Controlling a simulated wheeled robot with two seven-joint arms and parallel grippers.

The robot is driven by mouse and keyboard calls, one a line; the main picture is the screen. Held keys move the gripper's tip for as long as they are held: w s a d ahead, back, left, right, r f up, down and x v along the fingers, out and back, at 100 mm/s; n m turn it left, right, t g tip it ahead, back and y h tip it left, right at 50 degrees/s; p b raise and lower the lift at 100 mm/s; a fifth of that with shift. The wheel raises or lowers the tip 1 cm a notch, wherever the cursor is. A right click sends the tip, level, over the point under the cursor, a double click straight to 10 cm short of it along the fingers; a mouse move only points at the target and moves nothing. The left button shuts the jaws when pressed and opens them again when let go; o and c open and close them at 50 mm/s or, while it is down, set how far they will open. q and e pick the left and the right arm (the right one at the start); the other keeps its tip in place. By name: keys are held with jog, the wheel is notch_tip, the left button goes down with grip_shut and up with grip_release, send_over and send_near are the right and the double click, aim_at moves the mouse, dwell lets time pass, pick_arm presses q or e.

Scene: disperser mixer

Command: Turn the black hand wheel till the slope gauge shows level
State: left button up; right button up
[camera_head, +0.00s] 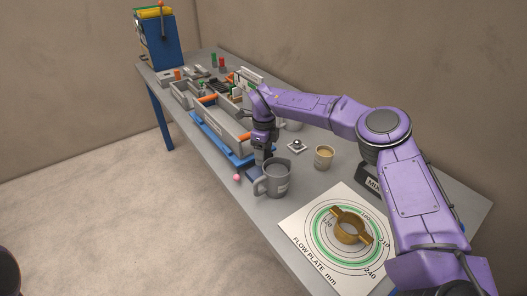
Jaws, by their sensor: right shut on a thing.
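My right gripper (262,160) points down at the near end of the long grey trough (222,124) on its blue base (218,143). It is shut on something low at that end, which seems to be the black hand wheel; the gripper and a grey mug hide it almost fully. I cannot make out a slope gauge or its reading. A small pink ball (236,178) shows at the near end of the blue base. My left gripper is not in view.
The grey mug (275,181) stands close in front of my right gripper. Trays and bottles crowd the far end.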

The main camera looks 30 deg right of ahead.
jog(key=shift+w+r, duration=0.1)
jog(key=shift+r, duration=0.05)
jog(key=o, duration=1.1)
jog(key=shift+c, duration=0.2)
jog(key=shift+r, duration=0.25)
notch_tip(320, 180, up, 10)
jog(key=b, duration=0.2)
